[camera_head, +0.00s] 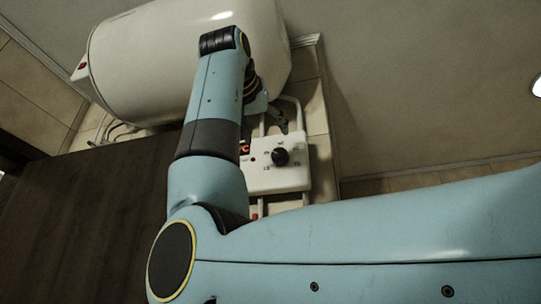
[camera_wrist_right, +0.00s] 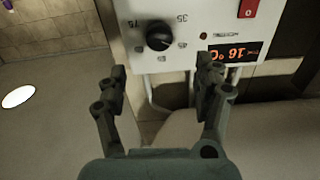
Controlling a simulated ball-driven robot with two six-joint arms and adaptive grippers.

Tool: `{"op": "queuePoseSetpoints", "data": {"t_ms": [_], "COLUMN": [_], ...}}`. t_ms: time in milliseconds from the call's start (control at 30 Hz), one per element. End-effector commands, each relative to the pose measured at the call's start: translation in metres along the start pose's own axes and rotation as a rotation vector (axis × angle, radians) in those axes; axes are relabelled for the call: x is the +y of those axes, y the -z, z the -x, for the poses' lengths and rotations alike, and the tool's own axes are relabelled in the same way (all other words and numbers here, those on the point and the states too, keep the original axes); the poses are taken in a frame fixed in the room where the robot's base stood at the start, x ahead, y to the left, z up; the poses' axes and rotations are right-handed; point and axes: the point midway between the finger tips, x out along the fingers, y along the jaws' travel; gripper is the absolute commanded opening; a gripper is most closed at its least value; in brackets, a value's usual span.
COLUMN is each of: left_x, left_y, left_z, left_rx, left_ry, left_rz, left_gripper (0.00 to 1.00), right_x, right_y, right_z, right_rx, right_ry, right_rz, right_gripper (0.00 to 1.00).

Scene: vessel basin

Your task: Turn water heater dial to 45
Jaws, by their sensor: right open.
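The white control panel (camera_head: 262,180) has a black round dial (camera_head: 280,157) with numbers around it. In the right wrist view the dial (camera_wrist_right: 158,36) sits upside down near the top, with marks that look like 35, 45 and 75. My left gripper is not in view.
A large white tank (camera_head: 165,60) lies behind my right arm in the head view. A red switch (camera_wrist_right: 248,8) is on the panel beside the display. White pipes (camera_head: 293,110) run by the panel. The wall (camera_head: 420,90) to the right is bare.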

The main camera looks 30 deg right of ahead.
Motion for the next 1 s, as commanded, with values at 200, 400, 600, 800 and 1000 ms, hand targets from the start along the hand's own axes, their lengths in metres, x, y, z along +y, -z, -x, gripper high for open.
{"op": "queuePoseSetpoints", "data": {"t_ms": [200, 400, 600, 800, 1000], "left_x": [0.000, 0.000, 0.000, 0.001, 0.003], "left_y": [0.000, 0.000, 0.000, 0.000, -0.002], "left_z": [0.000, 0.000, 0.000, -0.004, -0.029], "left_rx": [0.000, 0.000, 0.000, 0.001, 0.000], "left_ry": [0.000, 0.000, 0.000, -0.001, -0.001], "left_rz": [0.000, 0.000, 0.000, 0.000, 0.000], "left_gripper": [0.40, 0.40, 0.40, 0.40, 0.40], "right_x": [0.001, 0.001, 0.001, -0.004, -0.025], "right_y": [0.000, 0.000, 0.000, -0.015, -0.127], "right_z": [0.009, 0.008, 0.008, 0.004, -0.036], "right_rx": [-0.001, -0.001, -0.001, -0.015, -0.118], "right_ry": [-0.001, -0.001, -0.001, -0.002, -0.034], "right_rz": [0.000, 0.000, 0.000, 0.016, 0.146], "right_gripper": [0.68, 0.68, 0.68, 0.68, 0.68]}}
